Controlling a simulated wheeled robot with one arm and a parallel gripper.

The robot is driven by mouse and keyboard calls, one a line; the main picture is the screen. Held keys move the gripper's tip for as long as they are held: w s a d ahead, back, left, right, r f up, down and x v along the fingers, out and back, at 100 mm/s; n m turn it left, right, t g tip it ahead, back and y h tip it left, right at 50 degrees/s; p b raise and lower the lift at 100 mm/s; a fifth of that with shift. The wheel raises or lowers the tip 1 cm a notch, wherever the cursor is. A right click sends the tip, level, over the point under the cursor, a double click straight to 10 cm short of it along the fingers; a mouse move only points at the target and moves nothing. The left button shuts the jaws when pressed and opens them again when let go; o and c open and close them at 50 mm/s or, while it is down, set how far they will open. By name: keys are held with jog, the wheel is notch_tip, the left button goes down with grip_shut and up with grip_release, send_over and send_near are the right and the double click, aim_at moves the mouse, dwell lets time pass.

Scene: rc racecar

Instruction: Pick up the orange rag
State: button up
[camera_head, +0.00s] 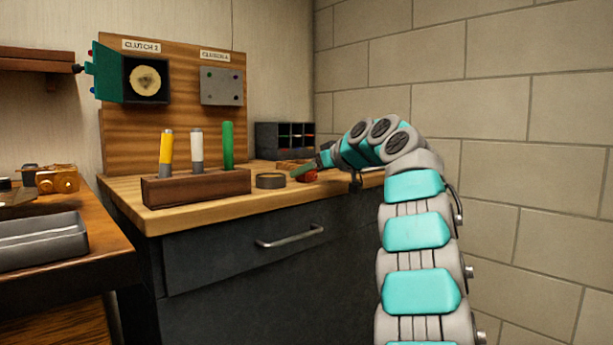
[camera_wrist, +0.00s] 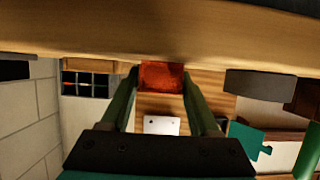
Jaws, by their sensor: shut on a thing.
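The orange rag (camera_wrist: 161,77) shows as a small red-orange block between the two green fingers in the wrist view. My gripper (camera_wrist: 161,72) is shut on it, with one finger on each side. In the head view my gripper (camera_head: 303,173) reaches over the back right of the wooden bench top, and a bit of the rag (camera_head: 308,177) shows there as a red-orange patch. The arm and fingers hide part of it. I cannot tell if the rag still touches the bench.
On the bench top (camera_head: 215,210), a round dark ring (camera_head: 270,181) lies just left of my gripper. A wooden holder (camera_head: 197,188) with yellow, white and green sticks stands further left. A dark compartment box (camera_head: 284,140) stands behind. A block wall (camera_head: 510,130) is to the right.

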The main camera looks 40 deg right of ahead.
grip_shut()
jog(key=shift+r, duration=0.2)
jog(key=shift+r+p, duration=1)
jog(key=shift+r, duration=0.65)
jog(key=shift+s+a+f+b, duration=0.15)
jog(key=shift+s+b, duration=0.1)
jog(key=shift+b, duration=0.2)
jog(key=shift+s+a+b, duration=0.4)
jog(key=shift+s+b, duration=0.25)
jog(key=shift+s, duration=0.2)
jog(key=s+a+b, duration=0.1)
jog(key=s+a, duration=0.2)
jog(key=s, duration=0.3)
jog(key=s+a+r+b, duration=0.1)
jog(key=s+a+b, duration=0.1)
jog(key=s, duration=0.4)
jog(key=shift+a+r, duration=0.3)
jog(key=shift+a, duration=0.15)
jog(key=shift+s, duration=0.1)
